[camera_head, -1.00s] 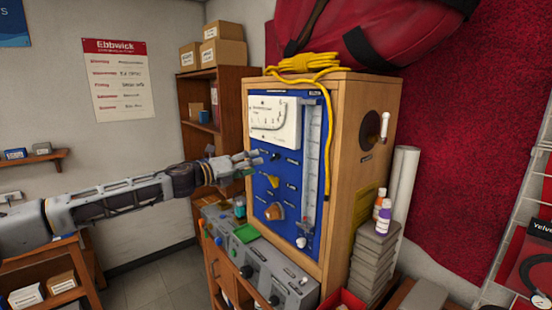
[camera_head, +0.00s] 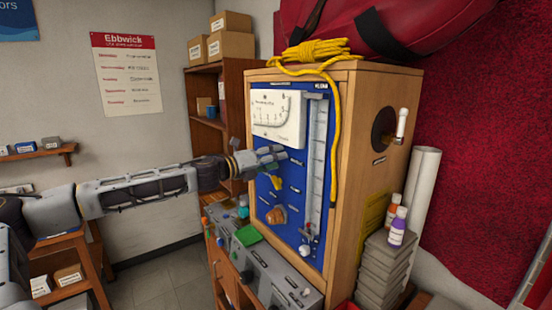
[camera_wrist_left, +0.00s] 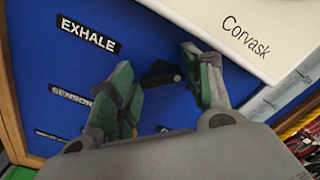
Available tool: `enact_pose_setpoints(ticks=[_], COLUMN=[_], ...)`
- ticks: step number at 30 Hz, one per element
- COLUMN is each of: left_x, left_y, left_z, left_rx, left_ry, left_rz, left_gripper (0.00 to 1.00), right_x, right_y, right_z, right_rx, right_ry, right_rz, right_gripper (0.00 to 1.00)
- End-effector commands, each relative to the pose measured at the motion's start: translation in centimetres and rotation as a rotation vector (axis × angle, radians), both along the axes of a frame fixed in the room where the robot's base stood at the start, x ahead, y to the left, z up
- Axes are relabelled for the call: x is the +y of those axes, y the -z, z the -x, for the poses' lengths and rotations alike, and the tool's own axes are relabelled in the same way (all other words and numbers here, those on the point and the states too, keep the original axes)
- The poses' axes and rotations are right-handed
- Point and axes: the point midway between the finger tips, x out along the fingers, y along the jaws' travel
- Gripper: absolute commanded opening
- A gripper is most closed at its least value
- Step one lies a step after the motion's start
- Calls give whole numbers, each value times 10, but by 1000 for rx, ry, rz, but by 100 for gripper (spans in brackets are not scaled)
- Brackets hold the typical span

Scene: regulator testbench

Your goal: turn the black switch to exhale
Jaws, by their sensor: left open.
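The black switch (camera_wrist_left: 160,74) shows in the left wrist view on the blue panel (camera_wrist_left: 40,95), between the two green-padded fingers of my left gripper (camera_wrist_left: 165,88). The fingers are open, one on each side of the switch; I cannot tell whether either touches it. The EXHALE label (camera_wrist_left: 90,35) is to the upper left of the switch. In the head view my left gripper (camera_head: 272,156) is at the blue panel (camera_head: 262,185), just below the white gauge (camera_head: 277,118), and hides the switch. My right gripper is not in view.
The panel sits in a wooden cabinet (camera_head: 352,150). A yellow rope (camera_head: 337,140) hangs down the cabinet's corner. Grey control boxes (camera_head: 270,278) stand below the panel.

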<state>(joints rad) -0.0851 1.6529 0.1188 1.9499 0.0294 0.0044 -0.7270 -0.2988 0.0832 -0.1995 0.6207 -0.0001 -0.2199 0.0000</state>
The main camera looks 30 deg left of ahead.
Motion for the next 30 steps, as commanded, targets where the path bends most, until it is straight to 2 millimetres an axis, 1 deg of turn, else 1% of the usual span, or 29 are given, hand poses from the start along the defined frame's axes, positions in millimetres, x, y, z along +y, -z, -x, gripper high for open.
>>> enact_pose_setpoints(ticks=[6, 14, 23, 30], left_x=[0, 0, 0, 0], left_y=[0, 0, 0, 0], left_z=[0, 0, 0, 0], left_rx=[0, 1, 10, 47], left_ry=[0, 1, 1, 0], left_rz=[0, 0, 23, 109], left_gripper=[50, 17, 17, 17], right_x=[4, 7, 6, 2], right_y=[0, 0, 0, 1], right_z=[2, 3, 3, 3], right_rx=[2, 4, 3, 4], right_ry=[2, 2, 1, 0], right_rz=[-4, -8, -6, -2], right_gripper=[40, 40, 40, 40])
